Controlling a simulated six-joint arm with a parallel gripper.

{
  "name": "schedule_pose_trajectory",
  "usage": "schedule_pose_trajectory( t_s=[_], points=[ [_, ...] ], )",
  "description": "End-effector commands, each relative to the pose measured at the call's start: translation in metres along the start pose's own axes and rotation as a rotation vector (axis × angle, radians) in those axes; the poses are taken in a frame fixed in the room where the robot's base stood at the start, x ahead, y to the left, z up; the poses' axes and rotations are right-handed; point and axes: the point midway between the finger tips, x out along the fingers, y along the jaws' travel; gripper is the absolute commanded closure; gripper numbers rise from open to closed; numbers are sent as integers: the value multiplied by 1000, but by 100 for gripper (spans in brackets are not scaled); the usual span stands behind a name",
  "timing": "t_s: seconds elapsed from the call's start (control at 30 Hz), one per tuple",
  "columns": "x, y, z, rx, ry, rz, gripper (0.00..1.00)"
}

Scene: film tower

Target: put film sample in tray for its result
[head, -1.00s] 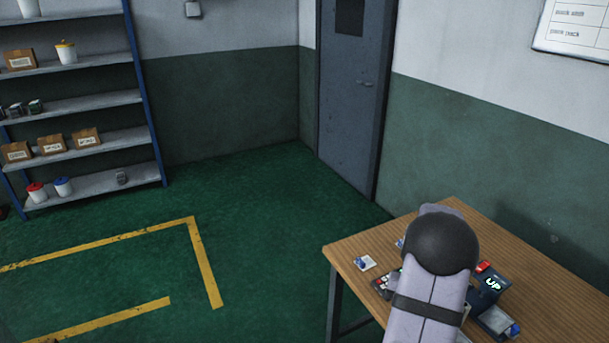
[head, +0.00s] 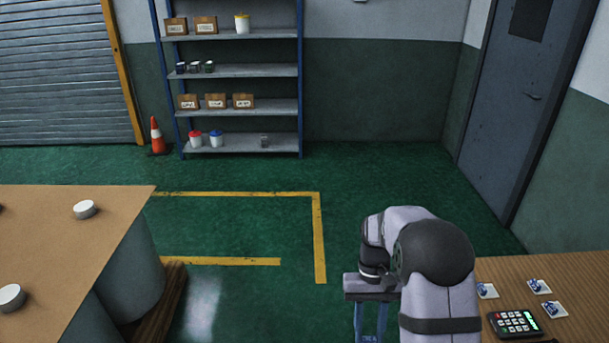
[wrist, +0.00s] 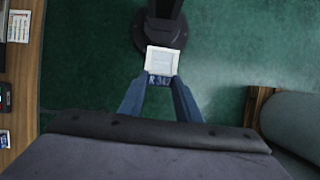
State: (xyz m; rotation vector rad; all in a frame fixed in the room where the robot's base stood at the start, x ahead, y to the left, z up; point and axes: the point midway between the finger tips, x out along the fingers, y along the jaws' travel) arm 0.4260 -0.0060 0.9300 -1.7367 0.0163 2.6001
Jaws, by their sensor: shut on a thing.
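My gripper (wrist: 160,84) has blue fingers and is shut on a film sample (wrist: 163,60). The sample is a small white square with a paler middle and a blue strip reading about "R 347". In the head view my gripper (head: 370,322) points down over the green floor, left of the wooden desk (head: 590,268), and the sample is cut off at the bottom edge. Several other white-and-blue samples (head: 539,286) lie on the desk beside a dark keypad (head: 515,323). I cannot make out a result tray in the current views.
A brown-topped table (head: 60,235) with white round pieces (head: 84,209) stands at left. Shelves (head: 235,117) and an orange cone (head: 157,136) stand at the back wall. The yellow-marked floor between is clear.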

Motion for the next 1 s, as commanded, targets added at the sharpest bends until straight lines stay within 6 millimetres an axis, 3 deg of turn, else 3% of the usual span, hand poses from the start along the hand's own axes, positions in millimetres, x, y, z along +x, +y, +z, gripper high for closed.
schedule_pose_trajectory(
  t_s=[0.3,0.53,0.77,1.0],
  points=[
    [0,-6,0,-15,0,6,91],
    [4,10,-8,91,1,-38,91],
    [13,65,-22,427,3,-178,91],
    [26,148,-25,944,4,-393,91]
  ],
)
